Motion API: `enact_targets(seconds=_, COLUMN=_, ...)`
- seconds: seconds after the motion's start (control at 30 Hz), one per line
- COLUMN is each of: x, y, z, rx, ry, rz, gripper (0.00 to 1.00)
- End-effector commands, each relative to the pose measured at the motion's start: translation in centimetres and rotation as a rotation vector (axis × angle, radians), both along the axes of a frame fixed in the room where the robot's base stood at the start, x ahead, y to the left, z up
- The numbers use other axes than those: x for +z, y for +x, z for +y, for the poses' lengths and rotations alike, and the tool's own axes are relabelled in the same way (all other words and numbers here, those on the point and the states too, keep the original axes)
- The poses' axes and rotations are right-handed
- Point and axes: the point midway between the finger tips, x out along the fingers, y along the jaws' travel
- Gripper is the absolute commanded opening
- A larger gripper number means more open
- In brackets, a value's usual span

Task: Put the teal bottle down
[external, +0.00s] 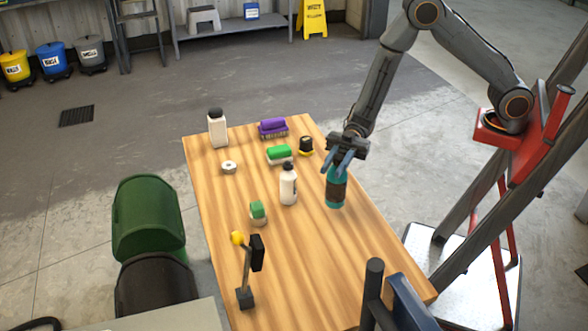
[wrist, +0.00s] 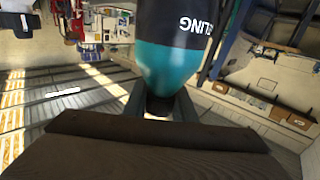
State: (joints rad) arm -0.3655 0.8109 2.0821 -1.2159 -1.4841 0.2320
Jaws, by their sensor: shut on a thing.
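The teal bottle (external: 336,190) has a dark band around its middle and is roughly upright at the right side of the wooden table (external: 310,265). My gripper (external: 344,163) comes from above and is shut on the bottle's upper part, hiding its top. The bottle's base is at or just above the tabletop; I cannot tell if it touches. In the wrist view the bottle (wrist: 168,66) shows teal with a black label and white letters, close between the fingers (wrist: 160,104).
A white bottle with a dark cap (external: 288,186) stands just left of the teal bottle. The table's front right is clear.

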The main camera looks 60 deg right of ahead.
Motion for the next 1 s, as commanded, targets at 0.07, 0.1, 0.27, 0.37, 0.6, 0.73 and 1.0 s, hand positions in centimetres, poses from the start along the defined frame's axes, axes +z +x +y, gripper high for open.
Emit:
enact_targets(seconds=0.07, x=-1.1, y=0.0, z=0.0, rx=0.000, ry=-0.001, rz=0.004, gripper=0.00)
enact_targets(seconds=0.1, x=-1.7, y=-0.1, z=0.0, rx=-0.001, ry=-0.001, rz=0.004, gripper=0.00)
enact_targets(seconds=0.27, x=-3.2, y=0.0, z=0.0, rx=0.000, ry=0.000, rz=0.002, gripper=0.00)
enact_targets(seconds=0.37, x=-3.6, y=0.0, z=0.0, rx=0.000, ry=0.000, rz=0.001, gripper=0.00)
enact_targets(seconds=0.6, x=-3.6, y=0.0, z=0.0, rx=0.000, ry=0.000, rz=0.000, gripper=0.00)
enact_targets(seconds=0.73, x=-4.0, y=0.0, z=0.0, rx=0.000, ry=0.000, rz=0.001, gripper=0.00)
enact_targets(seconds=1.0, x=-4.0, y=0.0, z=0.0, rx=0.000, ry=-0.001, rz=0.001, gripper=0.43)
